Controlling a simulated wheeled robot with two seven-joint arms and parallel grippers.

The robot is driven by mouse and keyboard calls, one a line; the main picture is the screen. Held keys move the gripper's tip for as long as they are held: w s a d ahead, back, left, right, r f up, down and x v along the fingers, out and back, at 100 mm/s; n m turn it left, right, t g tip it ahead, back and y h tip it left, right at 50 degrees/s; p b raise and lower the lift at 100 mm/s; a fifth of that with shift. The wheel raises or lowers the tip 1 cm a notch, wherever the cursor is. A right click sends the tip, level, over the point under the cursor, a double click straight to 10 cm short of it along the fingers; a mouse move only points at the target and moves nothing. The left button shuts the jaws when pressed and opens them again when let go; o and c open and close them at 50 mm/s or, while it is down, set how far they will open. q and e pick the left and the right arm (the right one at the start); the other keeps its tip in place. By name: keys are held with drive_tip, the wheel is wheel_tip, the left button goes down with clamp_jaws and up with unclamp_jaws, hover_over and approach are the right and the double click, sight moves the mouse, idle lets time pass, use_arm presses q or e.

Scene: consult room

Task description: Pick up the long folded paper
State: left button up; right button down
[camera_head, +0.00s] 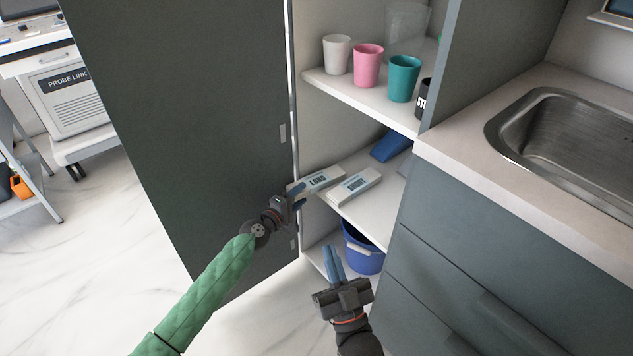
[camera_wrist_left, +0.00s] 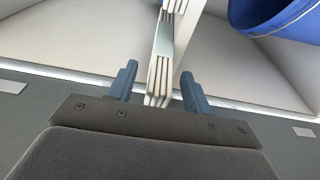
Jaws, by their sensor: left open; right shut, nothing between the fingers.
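The long folded paper (camera_head: 325,178) is a flat white stack labelled LONG. It lies on the middle cupboard shelf, its near end by the shelf's left front. My left gripper (camera_head: 300,195) is open at that end. In the left wrist view its layered white edge (camera_wrist_left: 160,72) shows between the two blue fingers of my left gripper (camera_wrist_left: 158,82), with gaps at both sides. A similar, shorter labelled white stack (camera_head: 354,186) lies just right of it. My right gripper (camera_head: 333,262) is shut and empty, lower down in front of the bottom shelf.
A blue bucket (camera_head: 362,259) stands on the bottom shelf; it also shows in the left wrist view (camera_wrist_left: 275,14). A blue object (camera_head: 390,146) lies farther back on the middle shelf. Cups (camera_head: 368,65) stand above. The open dark door (camera_head: 190,120) stands left, the sink counter (camera_head: 470,140) right.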

sight(317, 181)
use_arm(q)
drive_tip(key=shift+x, duration=1.05)
drive_tip(key=shift+c, duration=0.2)
drive_tip(key=c, duration=1)
